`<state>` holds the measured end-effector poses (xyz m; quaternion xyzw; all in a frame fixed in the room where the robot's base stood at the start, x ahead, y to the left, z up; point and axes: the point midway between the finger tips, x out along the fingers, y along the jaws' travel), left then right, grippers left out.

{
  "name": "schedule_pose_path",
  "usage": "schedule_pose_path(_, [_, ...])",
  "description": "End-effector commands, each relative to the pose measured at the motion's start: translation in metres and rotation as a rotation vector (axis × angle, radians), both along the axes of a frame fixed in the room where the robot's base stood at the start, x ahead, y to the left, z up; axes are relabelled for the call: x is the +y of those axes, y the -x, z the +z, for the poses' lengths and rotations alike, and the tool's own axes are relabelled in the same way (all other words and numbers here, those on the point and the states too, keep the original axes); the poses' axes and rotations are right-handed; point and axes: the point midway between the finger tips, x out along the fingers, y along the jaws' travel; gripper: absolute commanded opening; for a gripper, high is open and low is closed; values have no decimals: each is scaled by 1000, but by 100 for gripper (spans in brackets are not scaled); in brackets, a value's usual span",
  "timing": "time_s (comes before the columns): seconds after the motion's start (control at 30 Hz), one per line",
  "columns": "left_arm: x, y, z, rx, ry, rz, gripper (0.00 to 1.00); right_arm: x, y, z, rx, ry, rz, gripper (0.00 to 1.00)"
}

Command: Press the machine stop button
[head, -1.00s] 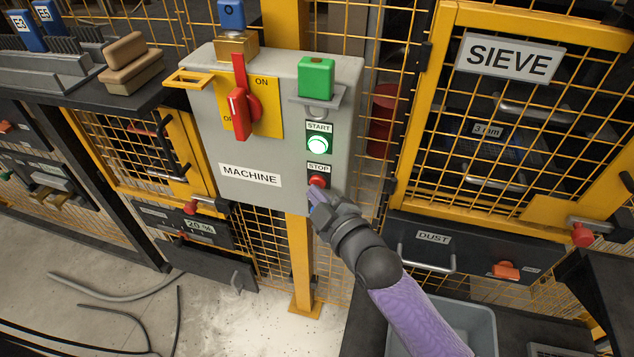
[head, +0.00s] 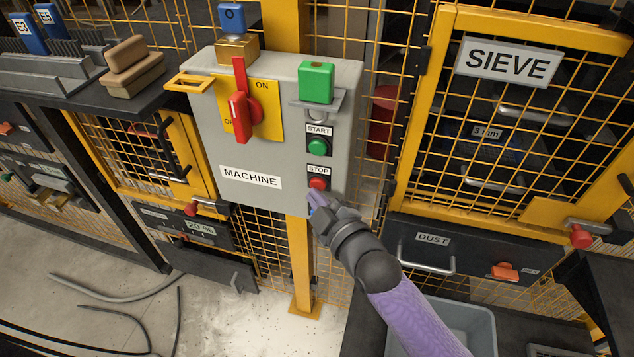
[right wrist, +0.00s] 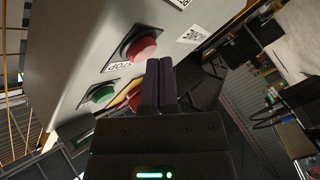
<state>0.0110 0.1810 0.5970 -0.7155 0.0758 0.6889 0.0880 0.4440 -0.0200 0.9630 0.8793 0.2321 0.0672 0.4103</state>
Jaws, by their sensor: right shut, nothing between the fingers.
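The grey machine control box (head: 285,120) is mounted on the yellow post. Its red stop button (head: 318,184) sits under the STOP label, and it also shows in the right wrist view (right wrist: 142,48). The green start button (head: 318,147) is above it and is unlit. My right gripper (head: 312,200) is shut and empty, its fingertips just below the stop button in the head view. In the right wrist view the shut fingers (right wrist: 159,65) end beside the red button, and a small gap appears between them. My left gripper is not in view.
A red rotary switch (head: 243,108) on a yellow plate and a green block (head: 316,82) on a small bracket are on the box. The SIEVE mesh door (head: 520,120) stands to the right. A grey bin (head: 455,325) is below my right arm.

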Motion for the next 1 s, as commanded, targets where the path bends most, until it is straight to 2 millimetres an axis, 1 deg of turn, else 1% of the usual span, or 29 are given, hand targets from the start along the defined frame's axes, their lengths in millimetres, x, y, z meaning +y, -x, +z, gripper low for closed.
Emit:
schedule_pose_path(0.03, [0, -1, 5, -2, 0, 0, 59, 1, 3, 3, 1, -2, 0, 0])
schedule_pose_path(0.1, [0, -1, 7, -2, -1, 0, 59, 2, 7, 2, 0, -2, 1, 0])
schedule_pose_path(0.43, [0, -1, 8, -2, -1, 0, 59, 3, 10, 1, 0, -1, 1, 0])
schedule_pose_path(0.8, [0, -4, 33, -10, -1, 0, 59, 15, 44, 3, 0, -3, 1, 0])
schedule_pose_path(0.9, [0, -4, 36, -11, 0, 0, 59, 17, 52, 3, 0, -2, 1, 0])
schedule_pose_path(1.0, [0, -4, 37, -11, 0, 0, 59, 18, 55, 2, -1, -2, 0, 0])
